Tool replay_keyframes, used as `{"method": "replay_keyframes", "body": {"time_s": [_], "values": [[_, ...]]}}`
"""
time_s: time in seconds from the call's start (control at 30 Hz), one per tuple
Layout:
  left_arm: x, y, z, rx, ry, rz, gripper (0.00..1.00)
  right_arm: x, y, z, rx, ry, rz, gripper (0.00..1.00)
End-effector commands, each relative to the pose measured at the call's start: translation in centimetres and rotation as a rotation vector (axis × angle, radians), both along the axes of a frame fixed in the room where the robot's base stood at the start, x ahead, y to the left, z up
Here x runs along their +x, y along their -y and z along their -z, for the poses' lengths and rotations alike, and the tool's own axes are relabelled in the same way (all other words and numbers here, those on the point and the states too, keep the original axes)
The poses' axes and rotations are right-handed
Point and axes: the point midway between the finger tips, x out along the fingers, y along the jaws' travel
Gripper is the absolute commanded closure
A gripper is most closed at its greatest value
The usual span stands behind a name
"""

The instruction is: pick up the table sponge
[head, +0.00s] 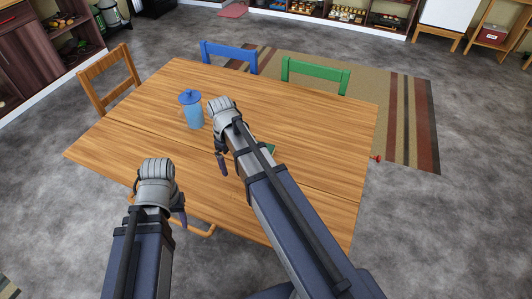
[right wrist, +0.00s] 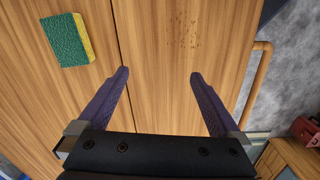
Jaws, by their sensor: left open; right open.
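The sponge (right wrist: 68,40), green on its broad face with a yellow edge, lies on the wooden table (head: 160,100). In the right wrist view it is at the upper left, beyond and left of my fingers, not touching them. In the head view only a small green part of the sponge (head: 271,148) shows beside my right arm, which hides the rest. My right gripper (right wrist: 160,73) is open and empty above the table; it also shows in the head view (head: 222,160). My left gripper (head: 160,205) is open near the table's front left, its fingers partly hidden.
A blue lidded pitcher (head: 194,115) stands on the table left of my right gripper. Brown specks (right wrist: 184,30) lie on the tabletop. Blue (head: 229,54), green (head: 316,75) and wooden (head: 108,80) chairs stand around the table. The table's right part is clear.

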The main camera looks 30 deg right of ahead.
Motion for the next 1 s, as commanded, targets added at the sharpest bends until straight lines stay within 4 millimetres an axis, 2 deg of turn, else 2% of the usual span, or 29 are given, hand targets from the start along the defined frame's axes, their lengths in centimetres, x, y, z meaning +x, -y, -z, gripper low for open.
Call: {"method": "replay_keyframes", "body": {"time_s": [0.03, 0.1, 0.2, 0.33, 0.47, 0.63, 0.9, 1.0], "values": [[0.0, 0.0, 0.4, 0.000, 0.000, 0.000, 0.48, 3.0, 3.0, 0.4, 0.009, 0.003, -0.025, 0.00], [0.0, 0.0, 0.5, 0.000, 0.000, 0.000, 0.48, 5.0, 6.2, 0.6, 0.021, 0.006, -0.079, 0.00], [0.0, 0.0, 0.7, 0.000, 0.000, 0.000, 0.48, 6.9, 10.1, 0.7, 0.035, 0.012, -0.140, 0.00], [0.0, 0.0, 0.8, 0.000, 0.000, 0.000, 0.48, 8.0, 13.2, 0.9, 0.042, 0.018, -0.191, 0.00], [0.0, 0.0, 0.8, 0.000, 0.000, 0.000, 0.48, 8.2, 14.2, 0.9, 0.045, 0.020, -0.210, 0.00], [0.0, 0.0, 1.3, 0.000, 0.000, 0.000, 0.48, 8.1, 14.1, 1.4, 0.044, 0.021, -0.212, 0.00], [0.0, 0.0, 3.6, 0.000, 0.000, 0.000, 0.48, 8.1, 14.1, 3.6, 0.045, 0.020, -0.212, 0.00], [0.0, 0.0, 3.6, 0.000, 0.000, 0.000, 0.48, 8.1, 14.1, 3.6, 0.045, 0.020, -0.212, 0.00]]}}
